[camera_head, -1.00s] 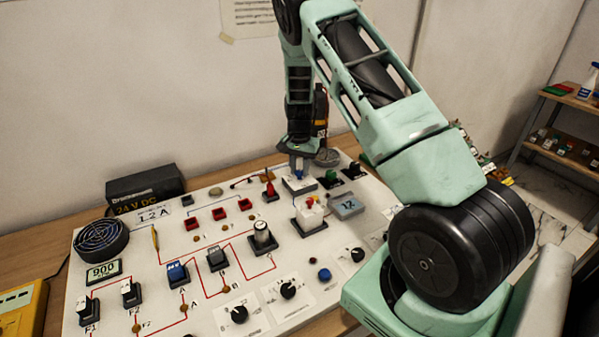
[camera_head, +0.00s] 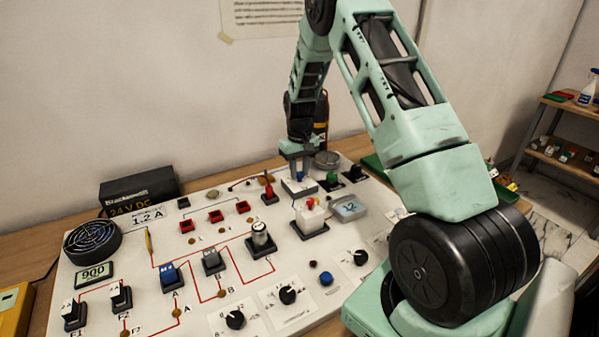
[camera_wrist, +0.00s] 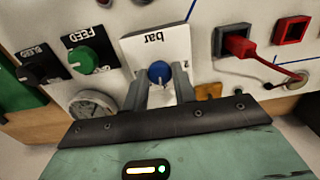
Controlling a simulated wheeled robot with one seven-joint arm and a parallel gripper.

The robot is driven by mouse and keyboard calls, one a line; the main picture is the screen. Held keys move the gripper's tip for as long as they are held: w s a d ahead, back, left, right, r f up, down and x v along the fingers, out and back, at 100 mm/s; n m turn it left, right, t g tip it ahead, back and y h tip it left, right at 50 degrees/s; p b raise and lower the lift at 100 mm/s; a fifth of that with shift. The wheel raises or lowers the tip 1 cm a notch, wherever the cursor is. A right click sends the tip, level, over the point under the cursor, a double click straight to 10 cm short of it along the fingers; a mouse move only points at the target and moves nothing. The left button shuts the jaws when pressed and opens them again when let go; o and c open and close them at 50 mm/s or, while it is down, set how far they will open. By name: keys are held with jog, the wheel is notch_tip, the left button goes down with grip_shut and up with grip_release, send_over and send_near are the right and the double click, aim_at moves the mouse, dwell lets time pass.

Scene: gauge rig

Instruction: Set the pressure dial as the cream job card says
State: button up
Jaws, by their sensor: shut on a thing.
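The pressure dial is a small blue knob (camera_wrist: 158,72) on a white plate marked "bar" (camera_wrist: 155,45). In the head view the knob (camera_head: 300,177) shows at the back of the panel, under my wrist. My gripper (camera_wrist: 160,88) is shut on the blue knob, with one finger on each side of it. In the head view my gripper (camera_head: 299,165) points down at the plate. A round gauge (camera_wrist: 92,105) sits beside it; its reading is too small to tell. A cream paper (camera_head: 268,17) is taped to the wall, cut off at the top and unreadable.
Green (camera_wrist: 83,60) and black (camera_wrist: 42,68) knobs stand close beside my gripper. A red plug (camera_wrist: 240,46) with a cable sits on the other side. A grey display box (camera_head: 348,209) and several switches and sockets cover the white panel.

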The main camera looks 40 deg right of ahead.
aim_at(299, 173)
jog(key=shift+n, duration=0.8)
jog(key=o, duration=1)
notch_tip(299, 173, up, 18)
jog(key=b, duration=0.3)
jog(key=shift+f, duration=0.25)
